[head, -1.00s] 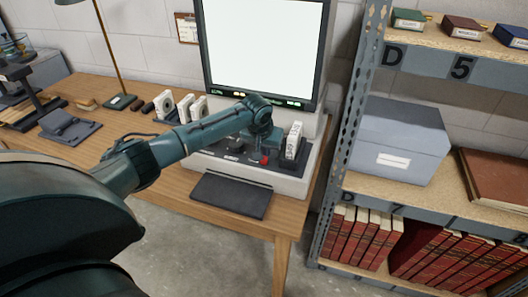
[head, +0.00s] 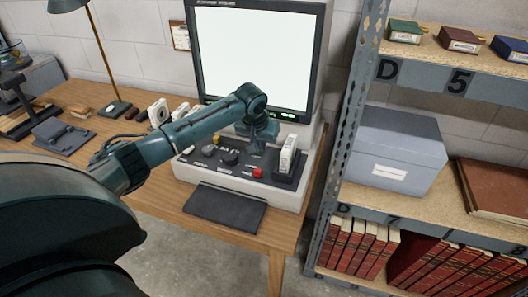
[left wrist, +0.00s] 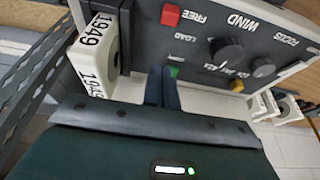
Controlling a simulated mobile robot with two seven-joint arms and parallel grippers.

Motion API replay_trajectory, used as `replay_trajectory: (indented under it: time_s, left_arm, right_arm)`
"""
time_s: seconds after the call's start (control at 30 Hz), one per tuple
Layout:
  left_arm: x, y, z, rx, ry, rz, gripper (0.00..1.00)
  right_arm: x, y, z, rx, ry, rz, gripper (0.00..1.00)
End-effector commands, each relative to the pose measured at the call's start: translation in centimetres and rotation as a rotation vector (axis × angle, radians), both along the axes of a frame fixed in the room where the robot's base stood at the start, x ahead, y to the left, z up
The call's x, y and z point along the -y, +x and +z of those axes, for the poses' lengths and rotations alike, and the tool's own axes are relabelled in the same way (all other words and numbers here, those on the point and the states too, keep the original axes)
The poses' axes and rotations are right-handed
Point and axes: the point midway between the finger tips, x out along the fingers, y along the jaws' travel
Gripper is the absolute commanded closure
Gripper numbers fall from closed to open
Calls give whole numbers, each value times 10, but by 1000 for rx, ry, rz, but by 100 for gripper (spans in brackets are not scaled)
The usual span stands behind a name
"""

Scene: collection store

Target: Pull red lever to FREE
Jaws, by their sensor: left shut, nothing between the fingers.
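The red lever's knob (head: 257,173) sits at the front right of the dark control panel (head: 205,168) on the reader. In the left wrist view the red knob (left wrist: 170,15) is at the top, right beside the word FREE. The word LOAD is printed lower, near a green mark (left wrist: 173,72) partly behind my fingers. My left gripper (head: 256,151) is over the panel, behind the red knob and apart from it. Its fingers (left wrist: 163,82) are together with nothing between them. My right gripper is in neither view.
A white box marked 1949 (left wrist: 97,45) stands close beside the fingers. A black dial (left wrist: 228,52) and yellow knob (left wrist: 237,85) share the panel. The lit screen (head: 258,50) rises behind. A dark flat plate (head: 225,207) lies in front; a metal shelf (head: 400,200) stands right.

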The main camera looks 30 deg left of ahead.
Motion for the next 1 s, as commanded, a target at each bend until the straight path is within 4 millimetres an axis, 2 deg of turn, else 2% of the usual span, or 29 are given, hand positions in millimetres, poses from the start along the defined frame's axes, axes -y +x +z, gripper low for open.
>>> replay_trajectory:
  time_s: [0.13,0.33,0.9,1.0]
  left_arm:
    - [2,-8,24,3,-1,-2,100]
    - [3,-13,39,2,0,1,100]
    - [4,-13,40,1,0,-1,100]
    - [15,-19,29,-7,1,-33,100]
  right_arm:
    - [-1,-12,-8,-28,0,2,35]
    - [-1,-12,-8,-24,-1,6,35]
    - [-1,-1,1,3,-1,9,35]
    - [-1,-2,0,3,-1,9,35]
